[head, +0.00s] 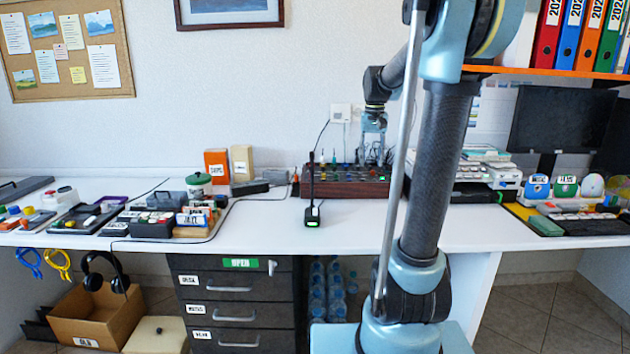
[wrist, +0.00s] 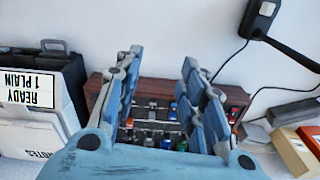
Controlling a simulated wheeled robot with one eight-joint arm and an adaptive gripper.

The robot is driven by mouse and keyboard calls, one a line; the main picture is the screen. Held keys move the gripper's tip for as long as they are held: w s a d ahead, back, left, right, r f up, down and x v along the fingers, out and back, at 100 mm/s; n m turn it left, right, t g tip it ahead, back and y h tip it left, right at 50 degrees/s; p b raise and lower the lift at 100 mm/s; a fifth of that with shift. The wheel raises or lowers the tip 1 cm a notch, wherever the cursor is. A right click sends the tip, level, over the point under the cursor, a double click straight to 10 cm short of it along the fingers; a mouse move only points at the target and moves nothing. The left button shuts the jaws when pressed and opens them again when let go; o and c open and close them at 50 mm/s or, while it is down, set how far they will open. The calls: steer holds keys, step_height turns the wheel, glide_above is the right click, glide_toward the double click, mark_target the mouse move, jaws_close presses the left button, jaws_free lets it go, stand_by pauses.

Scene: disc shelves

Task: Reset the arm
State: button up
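My arm rises from my base in the head view and bends over toward the back of the desk. My gripper (head: 373,150) points down at the brown wood-sided panel (head: 340,184) by the wall. In the wrist view my gripper (wrist: 160,65) shows two blue fingers spread apart with nothing between them. The panel (wrist: 158,118) with its coloured knobs shows beyond and between the fingers. I cannot tell whether the fingertips touch it.
Bare white desk (head: 270,235) lies in front, above dark drawers (head: 235,290).

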steer(key=s+f, duration=0.6)
steer(key=s, duration=0.4)
steer(key=s+f+n+t, duration=0.1)
steer(key=s+f, duration=0.5)
steer(key=s, duration=0.4)
steer(key=s+f, duration=0.7)
steer(key=s, duration=0.3)
steer(key=shift+s+n+t, duration=0.3)
steer(key=shift+w+f, duration=0.25)
steer(key=shift+w, duration=0.2)
